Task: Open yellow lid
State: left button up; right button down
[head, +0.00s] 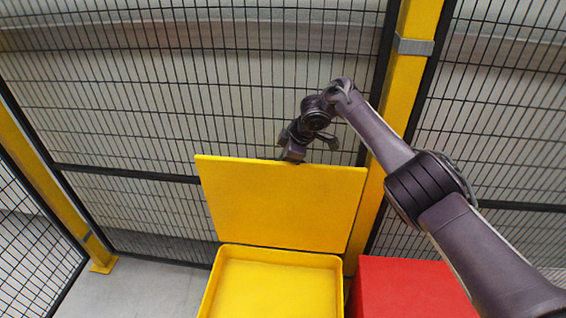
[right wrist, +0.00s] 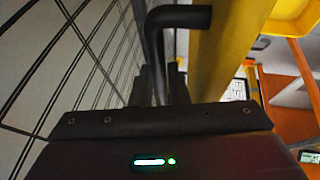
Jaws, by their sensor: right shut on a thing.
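The yellow lid (head: 285,205) stands raised, nearly upright, at the back of an open yellow bin (head: 280,285). The bin's inside shows and looks empty. My right gripper (head: 292,156) is at the lid's top edge, a little right of its middle. In the right wrist view my right gripper (right wrist: 160,88) is shut on a dark bent bar (right wrist: 180,17), which looks like the lid's handle and reaches over to a yellow surface. The exact grip is partly hidden by the gripper body. My left gripper is not in view.
A red box (head: 410,288) stands right of the yellow bin. A black mesh fence (head: 180,90) runs close behind the lid and gripper. A yellow post (head: 415,65) rises behind my right arm. Bare grey floor (head: 150,280) lies left of the bin.

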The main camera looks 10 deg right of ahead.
jog(key=shift+d+f, duration=0.25)
jog(key=shift+f, duration=0.55)
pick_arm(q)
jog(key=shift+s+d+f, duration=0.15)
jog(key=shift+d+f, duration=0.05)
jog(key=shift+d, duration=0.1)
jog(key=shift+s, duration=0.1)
pick_arm(e)
jog(key=c, duration=1.5)
grip_release()
jog(key=shift+w, duration=0.1)
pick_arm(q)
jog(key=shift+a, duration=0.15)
pick_arm(e)
jog(key=shift+o, duration=0.5)
jog(key=shift+w, duration=0.1)
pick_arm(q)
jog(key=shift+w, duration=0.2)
pick_arm(e)
jog(key=shift+a+r, duration=0.1)
jog(key=shift+r, duration=0.05)
